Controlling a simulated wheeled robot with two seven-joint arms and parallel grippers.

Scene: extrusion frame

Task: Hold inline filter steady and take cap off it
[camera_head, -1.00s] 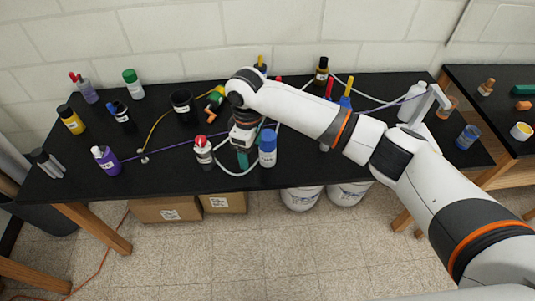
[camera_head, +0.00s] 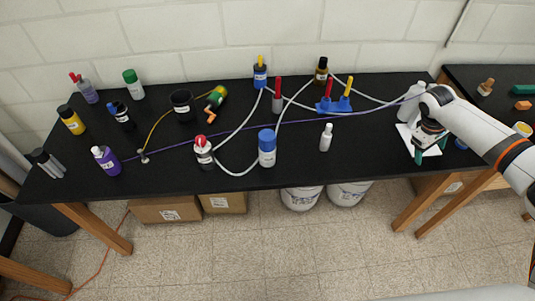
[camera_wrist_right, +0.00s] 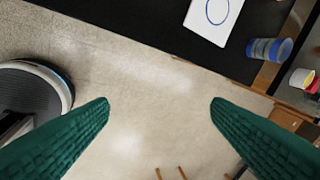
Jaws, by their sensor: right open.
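Which item is the inline filter I cannot tell for sure. A white cylinder with a blue cap (camera_head: 267,148) stands upright at the front middle of the black bench, with pale tubing beside it. A white bottle with a red cap (camera_head: 203,152) stands left of it, also by the tubing. Both caps are on. My right gripper (camera_head: 430,148) is at the bench's right end, far from both. In the right wrist view its two green fingers (camera_wrist_right: 160,103) are wide apart with nothing between them. My left gripper is in no view.
Beneath my right gripper lies a white sheet (camera_head: 406,131) with a blue ring, seen in the wrist view. A blue jar (camera_wrist_right: 268,50) is near it. A blue stand with red and yellow pieces (camera_head: 335,106) is at the back. A small white bottle (camera_head: 326,138) stands front right.

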